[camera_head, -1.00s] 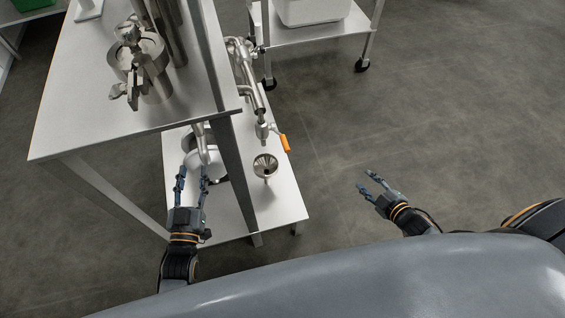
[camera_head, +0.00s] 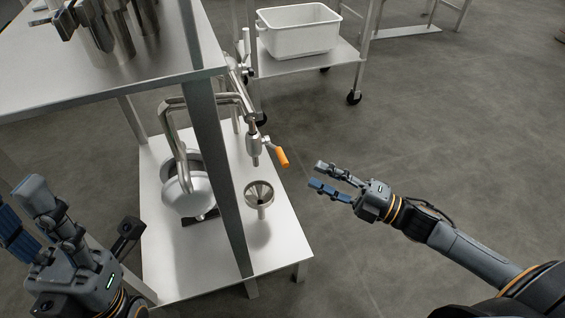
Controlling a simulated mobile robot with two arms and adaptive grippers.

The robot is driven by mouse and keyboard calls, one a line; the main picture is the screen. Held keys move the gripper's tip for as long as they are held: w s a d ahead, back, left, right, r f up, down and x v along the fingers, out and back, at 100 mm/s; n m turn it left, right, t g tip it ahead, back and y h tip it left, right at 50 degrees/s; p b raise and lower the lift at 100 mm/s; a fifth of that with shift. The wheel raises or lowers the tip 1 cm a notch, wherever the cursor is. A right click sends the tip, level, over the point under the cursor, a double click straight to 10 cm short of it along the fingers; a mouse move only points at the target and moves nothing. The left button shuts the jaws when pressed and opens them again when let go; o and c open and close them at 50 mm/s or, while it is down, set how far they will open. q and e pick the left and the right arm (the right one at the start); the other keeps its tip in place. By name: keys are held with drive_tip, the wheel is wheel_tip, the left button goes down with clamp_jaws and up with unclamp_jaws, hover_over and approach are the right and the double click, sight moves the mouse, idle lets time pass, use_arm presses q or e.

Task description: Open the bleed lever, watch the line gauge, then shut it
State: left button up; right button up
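The bleed lever (camera_head: 281,157) has an orange grip and sits on a small metal valve (camera_head: 256,146) at the end of the pipework, above the lower shelf. A metal funnel (camera_head: 259,194) stands on the shelf below the valve. My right gripper (camera_head: 323,177) is open and empty, to the right of the lever and apart from it, fingers pointing left toward it. My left gripper (camera_head: 28,217) is at the lower left, large and close to the camera, with nothing visible in it; its finger gap is hard to judge. I cannot make out a line gauge face.
A steel table (camera_head: 120,92) with metal vessels stands at upper left; its leg crosses in front of the lower shelf (camera_head: 275,240). A rounded metal vessel (camera_head: 190,192) sits on that shelf. A wheeled cart with a white tub (camera_head: 300,38) stands behind. Floor at right is clear.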

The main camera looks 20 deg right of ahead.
sight(283, 156)
drive_tip(key=b+x, duration=0.2)
drive_tip(key=x, duration=0.8)
drive_tip(key=shift+w+f, duration=0.1)
drive_tip(key=shift+w, duration=0.05)
clamp_jaws()
